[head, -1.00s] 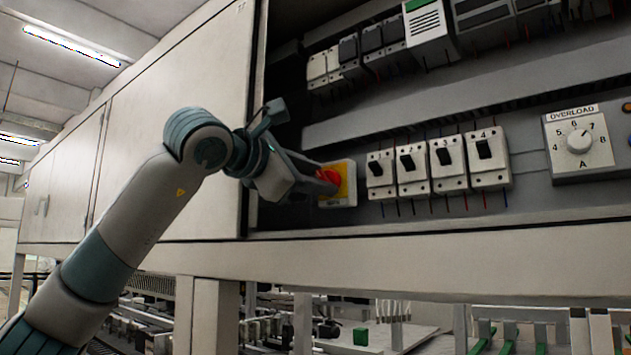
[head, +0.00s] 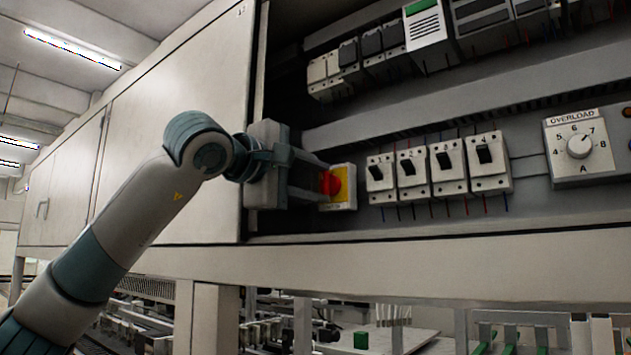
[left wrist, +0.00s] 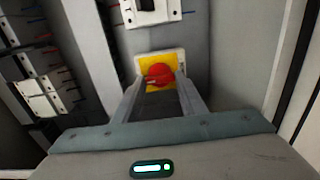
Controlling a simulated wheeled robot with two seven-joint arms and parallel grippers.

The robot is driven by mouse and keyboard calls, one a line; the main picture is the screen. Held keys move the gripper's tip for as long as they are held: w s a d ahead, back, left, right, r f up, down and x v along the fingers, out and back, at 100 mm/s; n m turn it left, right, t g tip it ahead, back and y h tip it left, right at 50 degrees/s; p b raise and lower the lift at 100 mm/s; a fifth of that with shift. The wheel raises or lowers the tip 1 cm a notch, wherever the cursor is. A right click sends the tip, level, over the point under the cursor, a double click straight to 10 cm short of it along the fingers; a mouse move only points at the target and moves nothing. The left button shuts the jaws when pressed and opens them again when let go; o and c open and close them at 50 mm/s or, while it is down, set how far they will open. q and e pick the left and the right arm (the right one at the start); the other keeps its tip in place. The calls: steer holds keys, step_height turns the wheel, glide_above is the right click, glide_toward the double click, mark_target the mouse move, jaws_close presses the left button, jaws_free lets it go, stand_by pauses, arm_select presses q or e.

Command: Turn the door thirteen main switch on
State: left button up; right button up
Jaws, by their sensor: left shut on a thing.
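The main switch is a red rotary knob (head: 331,183) on a yellow plate (head: 347,186) with a pale surround, at the lower left inside the open cabinet. It also shows in the left wrist view as a red knob (left wrist: 160,74) on a yellow plate (left wrist: 177,62). My left gripper (head: 322,182) reaches in from the left and is shut on the red knob, one finger on each side of it. The fingers hide part of the knob and plate, and I cannot read the switch's position marks. My right gripper is not in view.
Several numbered white breakers (head: 412,172) stand in a row to the right of the switch. An overload dial (head: 579,146) is further right. The cabinet's lower ledge (head: 430,237) runs below. A closed door panel (head: 178,130) lies left of the opening.

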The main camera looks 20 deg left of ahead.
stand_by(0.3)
arm_select(q)
steer(key=o, duration=1.1)
steer(key=shift+c, duration=0.2)
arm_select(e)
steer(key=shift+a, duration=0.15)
arm_select(q)
steer(key=shift+s, duration=0.1)
steer(key=shift+s+a+f+b, duration=0.1)
steer(key=shift+s+a+b, duration=0.05)
steer(key=shift+s+b, duration=0.2)
arm_select(e)
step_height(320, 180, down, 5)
steer(key=b, duration=0.4)
arm_select(q)
steer(key=b+v, duration=0.1)
steer(key=v, duration=1.5)
steer(key=shift+s+b, duration=0.3)
steer(key=shift+b, duration=0.1)
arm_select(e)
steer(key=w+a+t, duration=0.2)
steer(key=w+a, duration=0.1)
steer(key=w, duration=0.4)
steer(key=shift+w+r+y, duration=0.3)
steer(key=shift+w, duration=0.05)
